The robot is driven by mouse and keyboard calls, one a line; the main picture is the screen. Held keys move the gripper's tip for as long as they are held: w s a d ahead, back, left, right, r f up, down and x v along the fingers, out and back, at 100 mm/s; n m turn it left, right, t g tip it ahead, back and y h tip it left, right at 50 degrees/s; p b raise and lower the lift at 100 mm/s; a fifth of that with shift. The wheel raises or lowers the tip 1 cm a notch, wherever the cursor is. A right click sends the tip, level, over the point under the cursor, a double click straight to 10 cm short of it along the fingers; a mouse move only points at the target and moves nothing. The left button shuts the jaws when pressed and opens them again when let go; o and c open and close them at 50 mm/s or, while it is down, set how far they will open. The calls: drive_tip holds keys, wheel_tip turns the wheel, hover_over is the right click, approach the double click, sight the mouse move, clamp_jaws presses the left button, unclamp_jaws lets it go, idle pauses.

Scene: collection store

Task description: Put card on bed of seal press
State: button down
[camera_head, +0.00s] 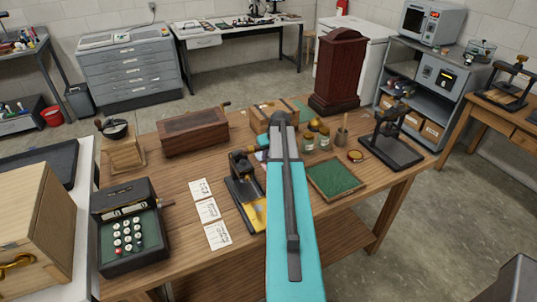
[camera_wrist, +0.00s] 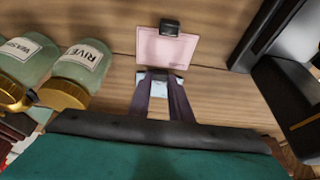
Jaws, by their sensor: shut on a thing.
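In the wrist view my gripper (camera_wrist: 161,77) is shut on the near edge of a pink card (camera_wrist: 165,52). A small black block (camera_wrist: 171,27) shows at the card's far edge; I cannot tell if it is fixed to it. Wood table top lies behind the card. In the head view my arm hides the gripper and most of the card. A dark press with a yellow strip on its base (camera_head: 248,200) stands just left of my arm. Another black press with a flat base (camera_head: 392,150) stands at the table's right end. I cannot tell which is the seal press.
Labelled jars (camera_wrist: 82,62) stand left of my gripper in the wrist view. White written cards (camera_head: 208,210) lie left of the arm, beside a keyed machine (camera_head: 130,228). A green-lined tray (camera_head: 335,180) lies right of the arm. A dark red case (camera_head: 338,68) stands behind.

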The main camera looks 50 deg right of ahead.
drive_tip(key=shift+f, duration=0.15)
drive_tip(key=c, duration=1.6)
unclamp_jaws()
drive_tip(key=shift+r, duration=0.2)
drive_tip(key=shift+b+v, duration=1.5)
drive_tip(key=shift+v, duration=4.45)
drive_tip(key=shift+o, duration=0.4)
